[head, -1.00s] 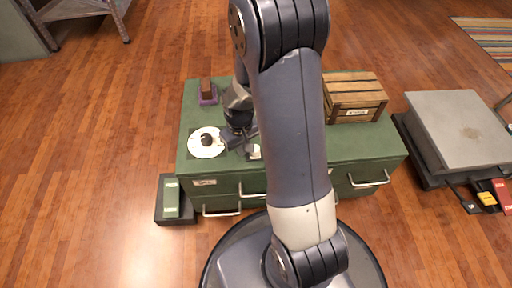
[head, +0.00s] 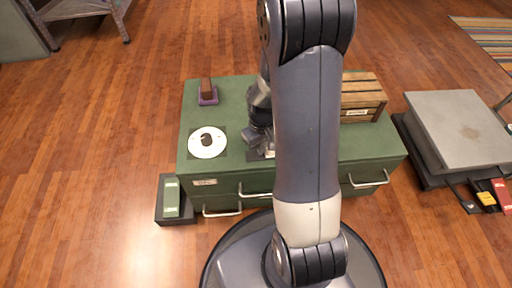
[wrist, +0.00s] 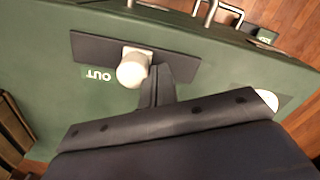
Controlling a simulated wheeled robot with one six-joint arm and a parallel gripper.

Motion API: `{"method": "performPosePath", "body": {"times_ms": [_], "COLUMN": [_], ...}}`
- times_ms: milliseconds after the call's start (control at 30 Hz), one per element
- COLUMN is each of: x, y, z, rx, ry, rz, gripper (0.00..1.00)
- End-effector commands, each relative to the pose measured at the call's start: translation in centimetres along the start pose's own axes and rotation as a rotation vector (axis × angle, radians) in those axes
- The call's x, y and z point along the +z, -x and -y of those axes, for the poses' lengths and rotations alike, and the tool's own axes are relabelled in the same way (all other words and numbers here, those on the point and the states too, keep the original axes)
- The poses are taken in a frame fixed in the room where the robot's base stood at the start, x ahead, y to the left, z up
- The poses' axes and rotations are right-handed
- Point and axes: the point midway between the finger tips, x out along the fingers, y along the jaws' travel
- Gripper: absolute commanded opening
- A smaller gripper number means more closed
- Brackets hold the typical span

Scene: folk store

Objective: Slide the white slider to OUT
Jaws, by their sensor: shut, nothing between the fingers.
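The white slider (wrist: 131,72) has a round knob and sits near the middle of a dark track plate (wrist: 178,66) on the green cabinet top. The OUT label (wrist: 97,75) is beside the plate's left part in the wrist view, left of the knob. My gripper (wrist: 160,76) is shut and empty, its fingertips beside the knob on the side away from OUT; they look close to or touching it. In the head view my gripper (head: 257,142) is low over the cabinet top, and my arm hides most of the slider and track.
A white dial (head: 207,150) with a dark knob lies to the left on the green cabinet (head: 235,101). A brown block on a purple base (head: 208,93) stands behind it. A wooden crate (head: 361,97) stands at the right. Drawer handles stick out along the front.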

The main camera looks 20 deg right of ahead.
Motion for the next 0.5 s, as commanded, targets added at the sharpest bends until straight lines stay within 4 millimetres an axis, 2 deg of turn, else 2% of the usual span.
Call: {"method": "performPosePath", "body": {"times_ms": [500], "x": [1.6], "y": [0.0], "z": [-2.7], "rx": [0.000], "ry": [-0.002], "rz": [0.000], "gripper": [0.00]}}
